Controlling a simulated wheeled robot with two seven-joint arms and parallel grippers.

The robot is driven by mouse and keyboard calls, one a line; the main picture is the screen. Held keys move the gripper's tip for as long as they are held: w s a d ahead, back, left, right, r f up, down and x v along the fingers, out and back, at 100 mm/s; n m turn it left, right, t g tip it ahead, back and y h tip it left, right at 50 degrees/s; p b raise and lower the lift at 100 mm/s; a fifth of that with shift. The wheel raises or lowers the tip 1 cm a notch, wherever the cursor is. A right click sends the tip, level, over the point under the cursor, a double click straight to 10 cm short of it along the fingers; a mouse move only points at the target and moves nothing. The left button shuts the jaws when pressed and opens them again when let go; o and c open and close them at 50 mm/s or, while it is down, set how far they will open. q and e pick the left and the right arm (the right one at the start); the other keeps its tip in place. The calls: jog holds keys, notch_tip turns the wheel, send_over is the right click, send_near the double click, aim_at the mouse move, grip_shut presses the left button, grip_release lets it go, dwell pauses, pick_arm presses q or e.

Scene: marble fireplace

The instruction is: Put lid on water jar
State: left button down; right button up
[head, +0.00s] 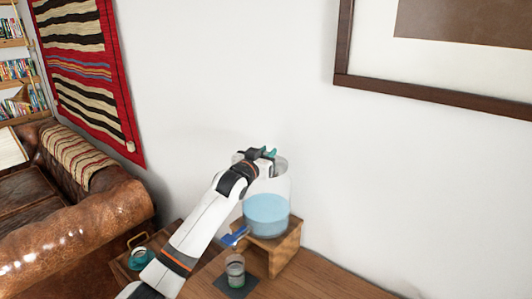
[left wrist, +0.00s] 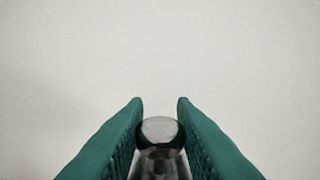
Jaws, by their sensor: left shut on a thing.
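The water jar (head: 268,213) is a clear cylinder with blue water in its lower part. It stands on a wooden stand against the white wall. My left gripper (head: 263,153) is at the top of the jar in the head view. In the left wrist view its green fingers (left wrist: 160,120) are shut on a rounded, shiny knob (left wrist: 160,132), which looks like the lid's handle. The rest of the lid is mostly hidden by my gripper, so I cannot tell whether it touches the jar's rim. My right gripper is out of view.
The wooden stand (head: 287,249) is on a wooden table (head: 320,284). A blue tap (head: 234,237) sticks out low on the jar, above a glass (head: 235,268) on a dark mat. A teal cup (head: 140,258) is at left. A framed picture (head: 430,93) hangs at right.

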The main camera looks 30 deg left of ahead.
pick_arm(q)
jog(key=shift+f, duration=0.2)
jog(key=shift+f, duration=0.2)
jog(key=c, duration=1.2)
grip_release()
